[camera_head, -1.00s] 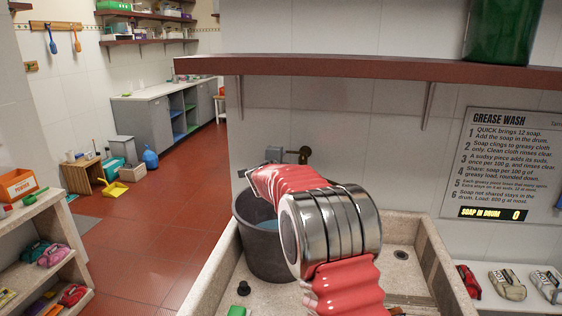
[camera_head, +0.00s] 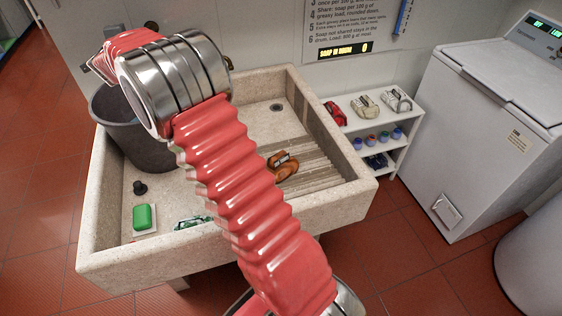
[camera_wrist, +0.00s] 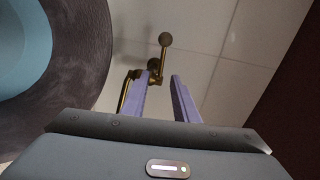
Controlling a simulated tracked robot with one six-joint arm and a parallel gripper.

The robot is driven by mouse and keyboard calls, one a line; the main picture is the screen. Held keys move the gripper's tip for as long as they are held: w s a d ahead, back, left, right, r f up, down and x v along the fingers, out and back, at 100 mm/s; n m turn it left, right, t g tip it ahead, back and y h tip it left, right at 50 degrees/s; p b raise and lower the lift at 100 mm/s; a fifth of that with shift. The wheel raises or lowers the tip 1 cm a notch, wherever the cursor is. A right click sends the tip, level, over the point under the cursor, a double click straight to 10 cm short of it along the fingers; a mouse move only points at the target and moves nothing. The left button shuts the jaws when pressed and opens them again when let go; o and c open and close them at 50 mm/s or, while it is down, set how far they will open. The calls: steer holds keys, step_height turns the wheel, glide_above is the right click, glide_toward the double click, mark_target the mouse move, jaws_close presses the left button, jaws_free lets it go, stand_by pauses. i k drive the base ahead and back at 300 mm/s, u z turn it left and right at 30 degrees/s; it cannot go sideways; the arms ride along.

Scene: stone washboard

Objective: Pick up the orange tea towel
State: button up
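An orange-brown folded cloth with a dark label (camera_head: 284,168), apparently the tea towel, lies on the ribbed washboard at the right of the stone sink (camera_head: 345,207). My arm passes in front of the sink, close to the cloth's left side in the picture. My gripper (camera_wrist: 162,76) shows two pale violet fingers in the wrist view, apart with nothing between them. It is up by the wall at the sink's far left, away from the cloth. The cloth is not in the wrist view.
A dark bucket (camera_head: 147,150) stands in the sink's left; its rim fills the wrist view's left (camera_wrist: 86,50). A brass tap (camera_wrist: 160,68) is ahead of my fingers. Green soap (camera_head: 144,217) lies front left. A shelf (camera_head: 392,150) and white chest (camera_head: 475,135) stand right.

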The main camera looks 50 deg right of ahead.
mark_target(283, 166)
steer(key=u, duration=1.8)
steer(key=i, duration=0.1)
steer(key=z, duration=3.05)
